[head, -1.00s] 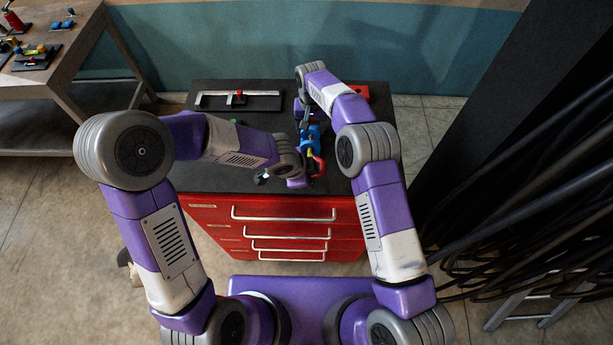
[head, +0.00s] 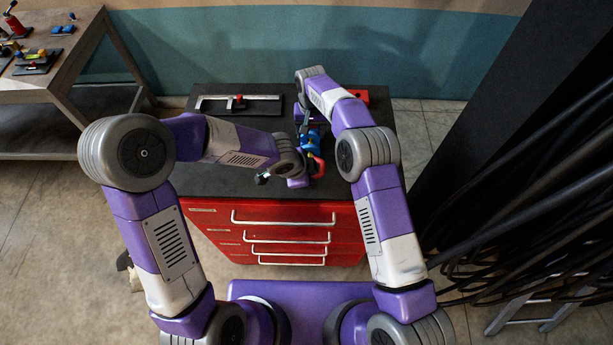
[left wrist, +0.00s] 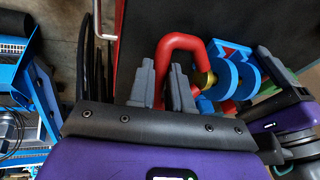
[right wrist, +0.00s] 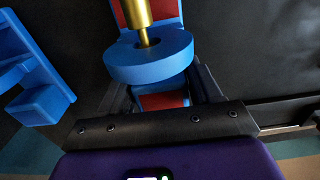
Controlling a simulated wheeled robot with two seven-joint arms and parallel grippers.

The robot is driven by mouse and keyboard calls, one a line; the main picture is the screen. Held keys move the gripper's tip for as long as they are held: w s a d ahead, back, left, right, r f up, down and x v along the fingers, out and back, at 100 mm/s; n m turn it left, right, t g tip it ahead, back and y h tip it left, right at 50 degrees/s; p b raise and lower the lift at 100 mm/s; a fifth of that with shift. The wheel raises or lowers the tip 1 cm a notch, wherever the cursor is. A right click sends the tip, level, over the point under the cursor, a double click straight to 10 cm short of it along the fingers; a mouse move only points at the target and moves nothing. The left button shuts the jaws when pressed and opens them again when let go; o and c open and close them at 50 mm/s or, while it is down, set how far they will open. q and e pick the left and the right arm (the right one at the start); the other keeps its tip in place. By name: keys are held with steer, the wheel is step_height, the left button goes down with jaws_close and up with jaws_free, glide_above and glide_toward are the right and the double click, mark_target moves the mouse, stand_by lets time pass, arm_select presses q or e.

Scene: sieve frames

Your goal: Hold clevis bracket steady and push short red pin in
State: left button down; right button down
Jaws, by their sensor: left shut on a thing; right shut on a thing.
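The clevis bracket is blue with red faces and round lugs; it shows in the head view (head: 314,137), the left wrist view (left wrist: 246,76) and the right wrist view (right wrist: 150,60). My right gripper (right wrist: 162,92) is shut on it. The red pin has a bent red loop handle (left wrist: 180,42) and a brass shaft (right wrist: 136,12). My left gripper (left wrist: 163,82) is shut on one leg of the loop. In the right wrist view the narrow brass tip meets the middle of a blue lug; its depth inside is hidden.
The work is above the black top of a red drawer cabinet (head: 285,218). A dark tray with a silver bar and red slider (head: 238,102) lies at the back left, and a red block (head: 358,95) at the back right. Black cables (head: 520,220) hang at the right.

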arm_select(q)
steer(key=shift+w, duration=0.6)
steer(key=shift+w, duration=0.25)
steer(key=c, duration=1)
jaws_free()
steer(key=shift+r, duration=0.1)
steer(key=v, duration=1.2)
steer(key=shift+s, duration=0.1)
